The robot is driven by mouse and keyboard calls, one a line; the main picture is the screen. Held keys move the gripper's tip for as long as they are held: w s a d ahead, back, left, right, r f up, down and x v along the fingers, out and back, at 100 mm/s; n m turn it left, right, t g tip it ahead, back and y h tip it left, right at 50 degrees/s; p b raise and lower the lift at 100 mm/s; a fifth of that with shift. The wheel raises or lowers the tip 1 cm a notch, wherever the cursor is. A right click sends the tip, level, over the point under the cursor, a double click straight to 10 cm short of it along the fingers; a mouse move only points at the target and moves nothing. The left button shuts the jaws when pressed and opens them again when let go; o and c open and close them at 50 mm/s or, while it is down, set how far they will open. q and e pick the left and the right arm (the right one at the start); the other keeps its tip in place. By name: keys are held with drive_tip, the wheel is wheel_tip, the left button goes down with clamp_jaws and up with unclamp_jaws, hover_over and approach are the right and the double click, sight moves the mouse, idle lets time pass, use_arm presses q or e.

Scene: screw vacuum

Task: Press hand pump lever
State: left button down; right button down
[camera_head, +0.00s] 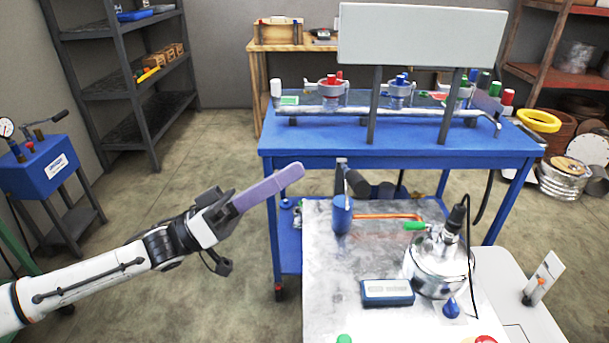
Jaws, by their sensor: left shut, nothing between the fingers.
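The hand pump (342,216) has a blue upright cylinder and stands at the back left of the pale work surface (335,265). Its lever (357,184) is at the top, with a dark grip that reaches up beside a grey upright part. My left gripper (296,172) comes in from the left with its long purple fingers shut and empty. Its fingertips are left of the pump and a little higher in the picture, with a visible gap to the lever. My right gripper is not in view.
A silver vessel (438,268) with a black-topped fitting and cable stands right of the pump. A blue gauge box (387,292) lies in front. An orange tube (388,216) runs right of the pump. A blue bench (400,152) stands behind; open floor lies left.

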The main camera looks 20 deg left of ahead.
sight(357, 182)
use_arm(q)
drive_tip(key=p+x, duration=0.1)
drive_tip(key=x, duration=0.8)
drive_tip(key=shift+s+d+f, duration=0.2)
drive_tip(key=shift+f, duration=0.4)
drive_tip(key=shift+s+d+f, duration=0.2)
drive_tip(key=shift+s+f, duration=0.05)
drive_tip(key=shift+f, duration=0.4)
drive_tip(key=shift+s+d+f, duration=0.15)
drive_tip(key=shift+s+f, duration=0.05)
drive_tip(key=shift+f, duration=0.4)
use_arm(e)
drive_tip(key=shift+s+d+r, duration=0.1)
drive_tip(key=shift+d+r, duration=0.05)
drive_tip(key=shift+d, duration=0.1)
